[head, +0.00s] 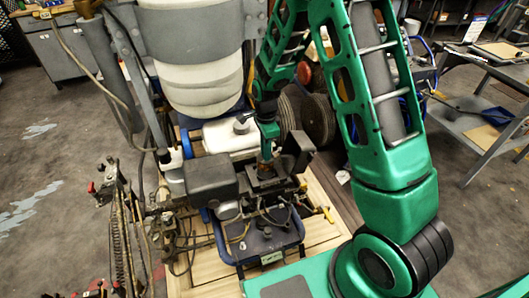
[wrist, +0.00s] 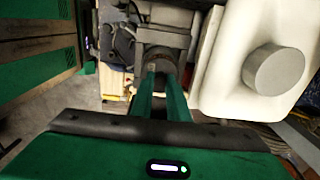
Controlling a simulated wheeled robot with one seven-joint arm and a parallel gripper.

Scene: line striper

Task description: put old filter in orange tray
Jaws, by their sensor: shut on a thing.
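My gripper (head: 267,153) reaches down into the engine area of the line striper, beside the white tank. In the wrist view its two green fingers (wrist: 161,82) are close together, shut on a dark brownish round part, which looks like the old filter (wrist: 157,57). The filter is at the engine housing; I cannot tell whether it is still seated or free. In the head view the filter is mostly hidden by the fingers and engine parts.
The white tank (wrist: 236,75) with its grey cap stands close beside my fingers. A black box (head: 211,178) sits left of the gripper, with hoses and levers around. The grey cart (head: 470,118) stands at far right; open floor lies between.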

